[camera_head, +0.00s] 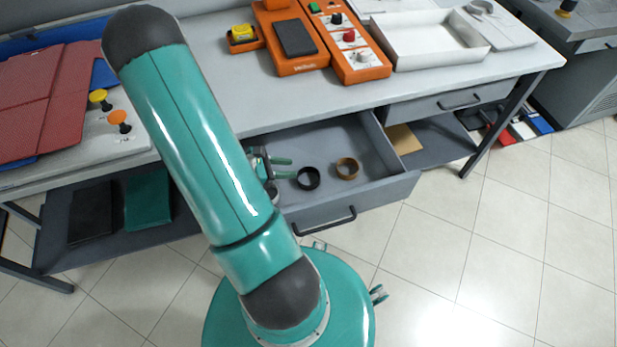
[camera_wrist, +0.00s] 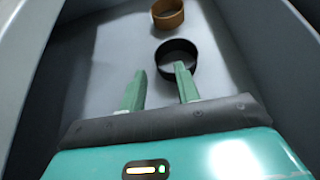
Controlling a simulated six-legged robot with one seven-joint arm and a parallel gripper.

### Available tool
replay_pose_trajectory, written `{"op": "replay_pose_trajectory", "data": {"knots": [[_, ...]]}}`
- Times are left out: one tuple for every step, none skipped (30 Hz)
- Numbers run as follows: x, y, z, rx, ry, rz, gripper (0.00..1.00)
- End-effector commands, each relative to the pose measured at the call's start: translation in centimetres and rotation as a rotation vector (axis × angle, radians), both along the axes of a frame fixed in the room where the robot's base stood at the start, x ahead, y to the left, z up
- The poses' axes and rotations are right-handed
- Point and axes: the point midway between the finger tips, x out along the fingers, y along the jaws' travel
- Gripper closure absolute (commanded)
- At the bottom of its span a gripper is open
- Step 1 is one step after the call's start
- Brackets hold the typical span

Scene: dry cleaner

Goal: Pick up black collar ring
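The black collar ring (camera_head: 308,178) lies in the open drawer (camera_head: 378,196) under the table. In the wrist view the black ring (camera_wrist: 177,58) is just beyond my fingertips, nearer the right finger. My gripper (camera_head: 284,167) reaches into the drawer from the left, partly hidden by my arm. In the wrist view my gripper (camera_wrist: 160,75) has its two green fingers apart with nothing between them. The right fingertip appears to overlap the near rim of the ring; I cannot tell whether it touches.
A brown ring (camera_head: 347,168) lies right of the black one; it shows beyond it in the wrist view (camera_wrist: 168,14). The drawer walls enclose the gripper. The table (camera_head: 215,65) above holds orange devices (camera_head: 345,45) and a white tray (camera_head: 437,42).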

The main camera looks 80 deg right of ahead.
Motion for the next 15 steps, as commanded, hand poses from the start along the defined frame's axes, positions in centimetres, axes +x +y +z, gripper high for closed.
{"op": "replay_pose_trajectory", "data": {"knots": [[-0.4, -0.3, -0.3, 0.001, 0.0, -0.002, 0.68], [-0.6, -0.4, -0.4, 0.001, 0.001, 0.0, 0.68], [-0.8, -0.7, -0.6, 0.002, 0.001, -0.002, 0.68], [-1.0, -0.9, -0.8, 0.001, 0.001, -0.003, 0.68], [-1.3, -1.1, -1.0, 0.002, 0.0, -0.003, 0.68], [-1.7, -1.5, -1.3, 0.001, 0.0, -0.004, 0.68], [-2.0, -1.8, -1.5, 0.001, -0.001, -0.004, 0.68], [-2.3, -2.0, -1.8, 0.002, -0.001, -0.004, 0.68], [-2.7, -2.3, -2.1, 0.002, -0.001, -0.004, 0.68], [-3.0, -2.5, -2.3, 0.002, -0.001, -0.003, 0.68], [-3.3, -2.7, -2.4, 0.001, -0.002, -0.002, 0.68], [-3.6, -2.9, -2.6, 0.001, -0.002, -0.001, 0.68], [-3.7, -2.9, -2.7, 0.001, -0.002, -0.001, 0.68], [-3.8, -3.0, -2.8, 0.001, -0.002, -0.001, 0.68], [-3.9, -3.0, -2.8, 0.0, -0.002, 0.0, 0.68]]}}
